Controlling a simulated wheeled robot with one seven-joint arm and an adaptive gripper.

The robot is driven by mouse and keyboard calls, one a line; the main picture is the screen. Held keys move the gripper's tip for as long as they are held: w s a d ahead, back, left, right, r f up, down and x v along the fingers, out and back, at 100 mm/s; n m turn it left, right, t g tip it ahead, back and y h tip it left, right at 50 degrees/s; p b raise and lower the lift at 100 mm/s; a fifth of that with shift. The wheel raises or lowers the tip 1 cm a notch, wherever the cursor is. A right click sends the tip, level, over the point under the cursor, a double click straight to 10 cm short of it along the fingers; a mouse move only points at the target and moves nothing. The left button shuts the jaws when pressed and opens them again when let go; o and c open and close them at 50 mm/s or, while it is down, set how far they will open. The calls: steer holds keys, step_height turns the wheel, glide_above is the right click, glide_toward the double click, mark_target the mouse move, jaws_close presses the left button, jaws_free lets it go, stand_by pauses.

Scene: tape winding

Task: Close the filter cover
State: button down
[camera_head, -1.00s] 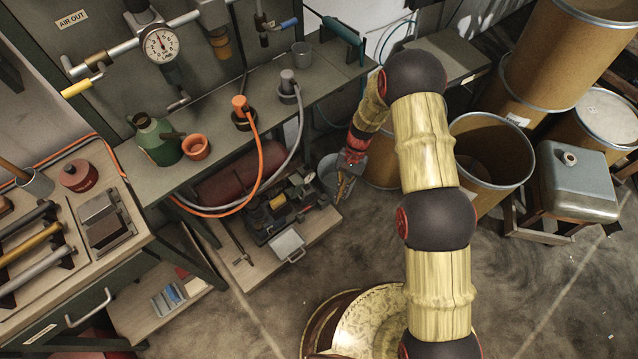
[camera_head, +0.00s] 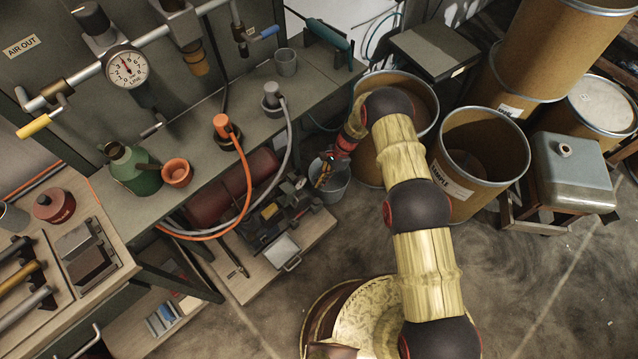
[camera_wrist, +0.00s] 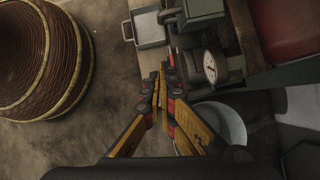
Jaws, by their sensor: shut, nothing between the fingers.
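What looks like the filter cover is a grey square panel with a wire handle (camera_head: 281,250), lying tilted outward at the front of the dark compressor unit (camera_head: 262,222) on the low shelf. It shows at the top of the wrist view as a grey framed square (camera_wrist: 151,27). I cannot tell for sure that this is the cover. My gripper (camera_head: 321,181) is in front of the grey bucket (camera_head: 338,190), to the right of the unit. In the wrist view my gripper (camera_wrist: 165,78) has its fingers together with nothing between them, below and apart from the panel.
A red tank (camera_head: 215,193) lies behind the unit. Orange and grey hoses hang from the bench (camera_head: 200,150) above it. A round gauge (camera_wrist: 210,65) stands near my fingers in the wrist view. Cardboard drums (camera_head: 480,165) stand at right. The floor before the shelf is clear.

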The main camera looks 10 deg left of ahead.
mark_target(289, 198)
steer(key=s+a+f+b, duration=0.3)
steer(key=s+a+f, duration=0.2)
steer(key=shift+a, duration=0.3)
steer(key=shift+s+a+r, duration=0.1)
steer(key=shift+s+r, duration=0.05)
steer(key=shift+s+r+t+h+p, duration=0.1)
steer(key=shift+r+t+h+p, duration=0.1)
steer(key=shift+t+h+p, duration=0.25)
